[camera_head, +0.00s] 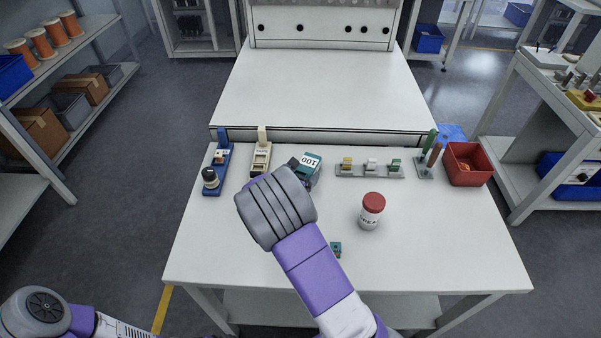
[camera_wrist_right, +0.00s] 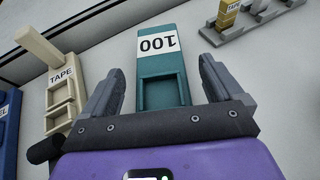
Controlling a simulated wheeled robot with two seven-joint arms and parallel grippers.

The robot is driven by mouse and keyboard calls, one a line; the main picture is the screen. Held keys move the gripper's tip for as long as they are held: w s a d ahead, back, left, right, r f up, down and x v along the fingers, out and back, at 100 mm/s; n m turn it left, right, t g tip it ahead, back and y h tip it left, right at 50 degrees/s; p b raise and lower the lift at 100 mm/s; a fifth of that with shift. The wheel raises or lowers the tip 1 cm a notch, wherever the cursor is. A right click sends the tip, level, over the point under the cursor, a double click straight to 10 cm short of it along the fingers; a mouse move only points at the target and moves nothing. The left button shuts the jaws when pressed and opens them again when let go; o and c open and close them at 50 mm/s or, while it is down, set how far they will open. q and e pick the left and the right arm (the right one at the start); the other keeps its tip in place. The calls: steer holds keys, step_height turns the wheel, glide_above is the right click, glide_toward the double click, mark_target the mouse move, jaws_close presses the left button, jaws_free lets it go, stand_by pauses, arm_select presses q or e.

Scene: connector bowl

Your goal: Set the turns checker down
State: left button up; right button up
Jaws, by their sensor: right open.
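The turns checker looks to be the teal block with a white "100" label (camera_head: 311,162). It rests on the table in the back middle, partly hidden by my right gripper in the head view. In the right wrist view the teal block (camera_wrist_right: 162,93) shows a square recess below its label. My right gripper (camera_wrist_right: 163,72) is open, with one finger on each side of the block and visible gaps between. In the head view the right gripper (camera_head: 299,172) is mostly hidden behind its own wrist. My left gripper is out of view; only part of my left arm shows.
A cream TAPE holder (camera_head: 260,160) and a blue stand (camera_head: 218,168) are left of the block. A rack with small blocks (camera_head: 370,171), green and brown posts (camera_head: 427,160) and a red bin (camera_head: 468,164) are right. A red-lidded jar (camera_head: 371,211) and small teal piece (camera_head: 336,249) stand nearer.

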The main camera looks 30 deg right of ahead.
steer(key=p+v, duration=0.2)
steer(key=v, duration=0.9)
steer(key=shift+s+a+p, duration=0.15)
steer(key=shift+a+p, duration=0.1)
steer(key=shift+p, duration=0.05)
steer(key=shift+r, duration=0.1)
